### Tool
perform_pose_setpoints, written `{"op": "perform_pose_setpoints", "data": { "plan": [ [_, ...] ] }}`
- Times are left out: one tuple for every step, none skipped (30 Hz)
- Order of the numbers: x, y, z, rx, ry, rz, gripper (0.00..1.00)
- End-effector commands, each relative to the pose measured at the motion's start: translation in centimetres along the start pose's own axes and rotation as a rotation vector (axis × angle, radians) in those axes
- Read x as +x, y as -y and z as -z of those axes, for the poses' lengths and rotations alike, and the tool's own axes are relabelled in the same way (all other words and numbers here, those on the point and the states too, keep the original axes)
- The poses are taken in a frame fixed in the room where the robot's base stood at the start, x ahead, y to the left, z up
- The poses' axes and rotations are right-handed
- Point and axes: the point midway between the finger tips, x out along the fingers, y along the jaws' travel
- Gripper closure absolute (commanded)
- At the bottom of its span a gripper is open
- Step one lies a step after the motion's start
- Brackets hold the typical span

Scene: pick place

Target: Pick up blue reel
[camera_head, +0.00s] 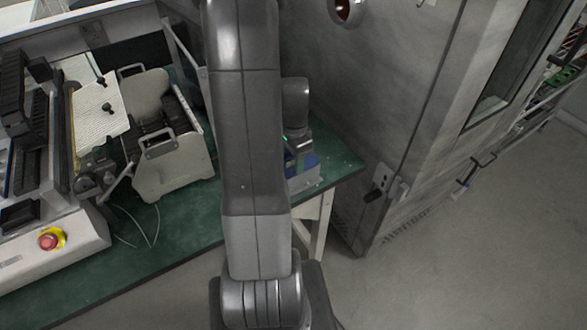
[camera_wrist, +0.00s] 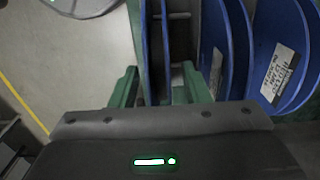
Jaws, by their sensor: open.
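Several blue reels stand on edge side by side in the wrist view. The nearest blue reel (camera_wrist: 155,45) shows a narrow blue flange and a grey hub bar, with its lower part hidden by my gripper. My gripper (camera_wrist: 160,86) is open, its green fingers apart on either side of this reel's lower visible part. I cannot tell whether they touch it. In the head view a bit of blue reel (camera_head: 308,160) shows just right of my arm. My arm hides most of the reels there, and the fingers are not visible.
More blue reels (camera_wrist: 229,45) stand close to the right, one with a white label (camera_wrist: 279,72). The green table (camera_head: 345,162) ends just right of the reels. A white machine (camera_head: 165,165) stands left of my arm. A grey cabinet (camera_head: 345,75) rises behind.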

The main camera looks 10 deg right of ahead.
Motion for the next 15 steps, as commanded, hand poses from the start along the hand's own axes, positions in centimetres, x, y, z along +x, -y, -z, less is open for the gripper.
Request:
{"op": "perform_pose_setpoints", "data": {
  "plan": [
    [0.07, 0.0, 0.0, 0.0, 0.0, 0.0, 0.57],
    [0.08, 0.01, 0.0, 0.0, 0.0, 0.001, 0.57],
    [0.07, 0.02, 0.0, 0.0, 0.0, 0.001, 0.57],
    [0.07, 0.02, 0.0, 0.0, -0.001, 0.001, 0.57],
    [0.06, 0.02, 0.0, 0.0, -0.001, 0.001, 0.57],
    [0.06, 0.03, 0.0, 0.0, -0.001, 0.001, 0.57],
    [0.06, 0.03, 0.01, 0.0, -0.001, 0.001, 0.61],
    [0.06, 0.03, 0.01, 0.0, -0.001, 0.001, 0.67],
    [0.05, 0.03, 0.01, 0.0, -0.001, 0.001, 0.75],
    [0.05, 0.03, 0.01, 0.0, -0.001, 0.001, 0.81],
    [0.05, 0.03, 0.01, 0.0, -0.001, 0.001, 0.87],
    [0.04, 0.03, 0.01, 0.0, -0.001, 0.001, 0.95],
    [0.04, 0.04, 0.01, 0.0, -0.001, 0.001, 1.0],
    [0.04, 0.03, 0.01, 0.0, -0.001, 0.001, 1.0],
    [0.03, 0.04, 0.02, 0.0, -0.001, 0.001, 1.0]
  ]
}}
